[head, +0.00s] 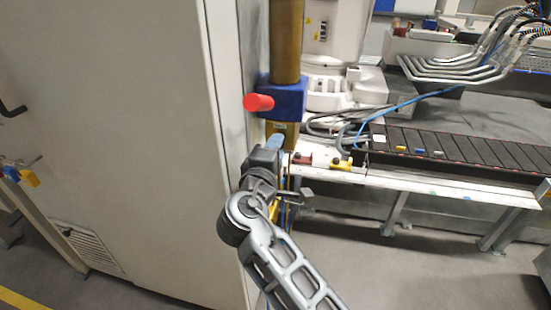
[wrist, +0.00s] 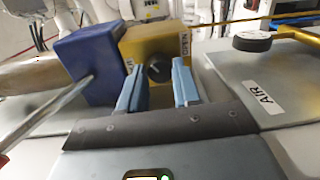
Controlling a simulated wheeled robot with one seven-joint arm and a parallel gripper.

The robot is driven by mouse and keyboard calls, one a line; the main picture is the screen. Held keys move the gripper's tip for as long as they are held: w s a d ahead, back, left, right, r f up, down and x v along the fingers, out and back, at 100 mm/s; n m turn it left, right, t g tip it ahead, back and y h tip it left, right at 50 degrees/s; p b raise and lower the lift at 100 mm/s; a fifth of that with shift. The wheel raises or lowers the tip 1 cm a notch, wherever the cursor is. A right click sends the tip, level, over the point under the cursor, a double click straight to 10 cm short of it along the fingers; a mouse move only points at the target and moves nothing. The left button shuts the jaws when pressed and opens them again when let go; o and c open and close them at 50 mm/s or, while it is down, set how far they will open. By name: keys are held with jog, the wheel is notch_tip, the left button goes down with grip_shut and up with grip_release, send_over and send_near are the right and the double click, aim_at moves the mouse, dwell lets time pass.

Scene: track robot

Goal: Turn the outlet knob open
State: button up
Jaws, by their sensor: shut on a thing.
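The outlet knob (wrist: 157,70) is small, black and round, on the front of a yellow box (wrist: 140,42). A label reading OPEN (wrist: 184,45) is to the right of the knob; another label at its left is mostly hidden by a finger. My gripper (wrist: 158,80) has its two light-blue fingers on either side of the knob and is shut on it. I cannot tell clearly which way the knob points. In the head view my gripper (head: 274,142) is at the yellow box (head: 290,130), just under the blue block, and hides the knob.
A blue block (head: 289,97) with a red-ended lever (head: 258,102) is just above my gripper. A large pale cabinet (head: 120,130) fills the left. A conveyor (head: 450,148) runs off to the right. A plate labelled AIR (wrist: 264,97) is at right in the wrist view.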

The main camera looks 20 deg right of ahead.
jog(key=shift+f+m+y+b, duration=0.2)
jog(key=shift+m+y+b, duration=0.1)
jog(key=shift+m+b, duration=2.75)
jog(key=shift+m, duration=0.35)
jog(key=o, duration=1.1)
jog(key=shift+r, duration=0.1)
jog(key=shift+c, duration=0.2)
jog(key=p+v, duration=0.1)
jog(key=v, duration=0.7)
jog(key=shift+d, duration=0.1)
